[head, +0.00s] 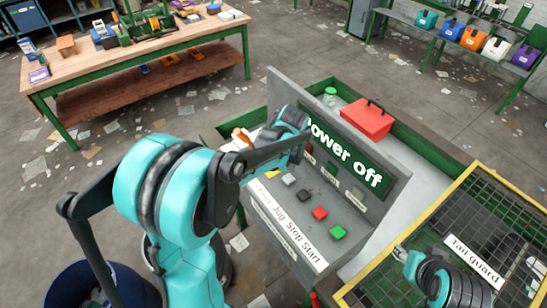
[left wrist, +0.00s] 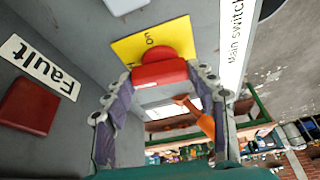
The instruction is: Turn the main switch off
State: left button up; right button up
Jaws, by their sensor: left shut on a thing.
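The main switch (left wrist: 160,73) is a red handle on a yellow plate (left wrist: 150,38), seen in the left wrist view beside the "Main switch" label (left wrist: 236,35). My left gripper (left wrist: 158,78) has a finger on each side of the red handle and is shut on it. In the head view my left gripper (head: 286,128) is at the panel's upper left and hides the switch. The panel's display (head: 343,153) reads "Power off", its first letter partly covered. My right gripper (head: 408,262) is low at the right; its fingers do not show clearly.
The grey panel carries black, red and green buttons (head: 337,232). A red fault lamp (left wrist: 28,106) is left of the switch in the wrist view. An orange-handled thing (left wrist: 199,116) is close to my left fingers. A yellow-framed guard (head: 450,195) stands at right.

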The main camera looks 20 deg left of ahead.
pick_arm(q)
jog(key=shift+n, duration=0.6)
jog(key=shift+g, duration=0.3)
jog(key=o, duration=1.2)
jog(key=shift+c, duration=0.2)
jog(key=v, duration=1.2)
jog(key=shift+d, duration=0.2)
jog(key=shift+f, duration=0.15)
